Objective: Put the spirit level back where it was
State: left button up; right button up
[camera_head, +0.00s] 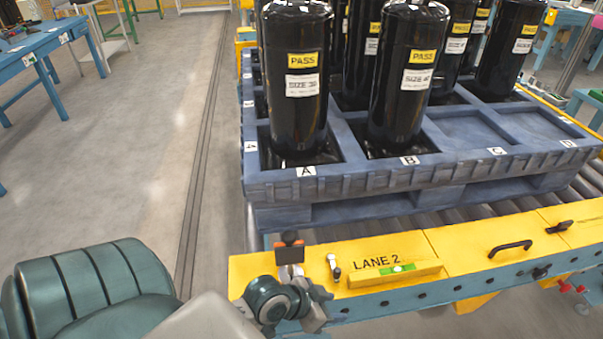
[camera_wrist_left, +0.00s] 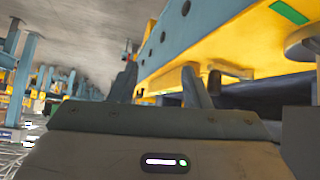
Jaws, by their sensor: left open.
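The spirit level (camera_head: 375,283) is a yellow bar with a green vial. In the head view it lies on the yellow ledge in front of the pallet, just below the "LANE 2" lettering. My left gripper (camera_head: 318,302) is at the ledge's front edge, left of the level and apart from it. In the left wrist view its two fingers (camera_wrist_left: 160,82) are spread with nothing seen between them. A green patch on yellow shows at the top right there; I cannot tell whether it is the level. My right gripper is not in view.
A blue pallet (camera_head: 365,177) with several black compressors stands on rollers behind the yellow ledge (camera_head: 460,242). A black handle (camera_head: 510,248) is on the ledge to the right. A small pale-and-black fitting (camera_head: 334,268) stands left of the level. Open floor lies left.

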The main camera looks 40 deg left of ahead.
pick_arm(q)
jog(key=s+a+n+g+y, duration=0.1)
jog(key=s+a+n+y, duration=0.1)
jog(key=s, duration=0.6)
jog(key=shift+s+f+n+y, duration=0.3)
jog(key=shift+s+n+y, duration=0.1)
jog(key=shift+n+y, duration=0.3)
